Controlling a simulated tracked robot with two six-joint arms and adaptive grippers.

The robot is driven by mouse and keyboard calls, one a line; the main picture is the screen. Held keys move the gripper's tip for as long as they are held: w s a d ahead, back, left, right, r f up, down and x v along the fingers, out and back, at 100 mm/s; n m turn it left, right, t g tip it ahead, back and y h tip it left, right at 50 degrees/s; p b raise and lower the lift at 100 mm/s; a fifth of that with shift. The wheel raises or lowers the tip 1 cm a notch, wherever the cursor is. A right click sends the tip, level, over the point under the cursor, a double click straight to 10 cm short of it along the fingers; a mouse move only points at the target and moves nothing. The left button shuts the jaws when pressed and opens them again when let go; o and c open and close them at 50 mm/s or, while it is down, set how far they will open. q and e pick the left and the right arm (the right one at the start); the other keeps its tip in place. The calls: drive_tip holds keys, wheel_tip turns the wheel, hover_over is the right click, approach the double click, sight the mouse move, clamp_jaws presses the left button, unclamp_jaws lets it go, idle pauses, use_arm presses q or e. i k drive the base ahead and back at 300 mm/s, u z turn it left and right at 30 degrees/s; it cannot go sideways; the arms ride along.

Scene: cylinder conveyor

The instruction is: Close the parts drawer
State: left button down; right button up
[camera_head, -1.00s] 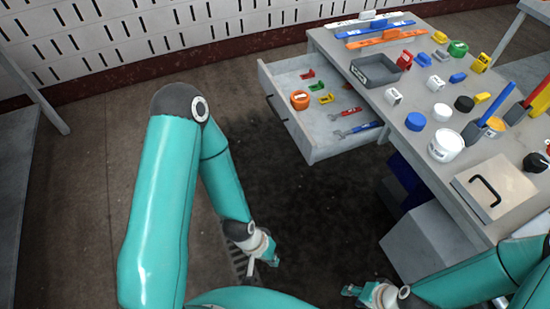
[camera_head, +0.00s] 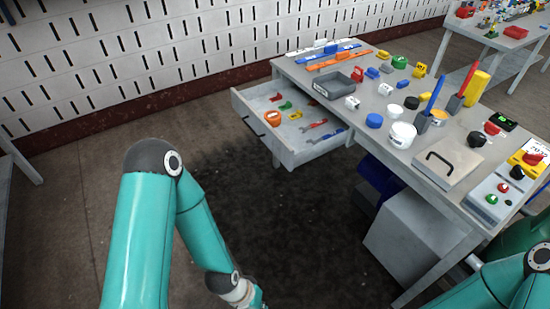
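The grey parts drawer (camera_head: 303,153) is pulled out from the left side of the workbench (camera_head: 335,105). Its dark handle (camera_head: 254,126) is on the front panel, which faces left. Inside lie an orange roll (camera_head: 272,118), small green, red and yellow parts, and red and blue wrenches (camera_head: 314,124). My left arm comes in at the lower left. Its wrist is at the bottom edge, below and apart from the drawer, and the gripper fingers are cut off by the picture edge. My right arm shows at the lower right; its gripper is out of view.
The bench top holds a grey tray (camera_head: 333,85), a white tub (camera_head: 401,136), a lidded box (camera_head: 447,162) and a control panel (camera_head: 492,199). A grey cabinet (camera_head: 408,235) stands beneath. Another table (camera_head: 500,38) is at the upper right. The floor left of the drawer is clear.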

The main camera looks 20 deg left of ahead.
sight(286, 142)
drive_tip(key=z, duration=0.05)
drive_tip(key=i, duration=0.9)
drive_tip(key=u, duration=0.1)
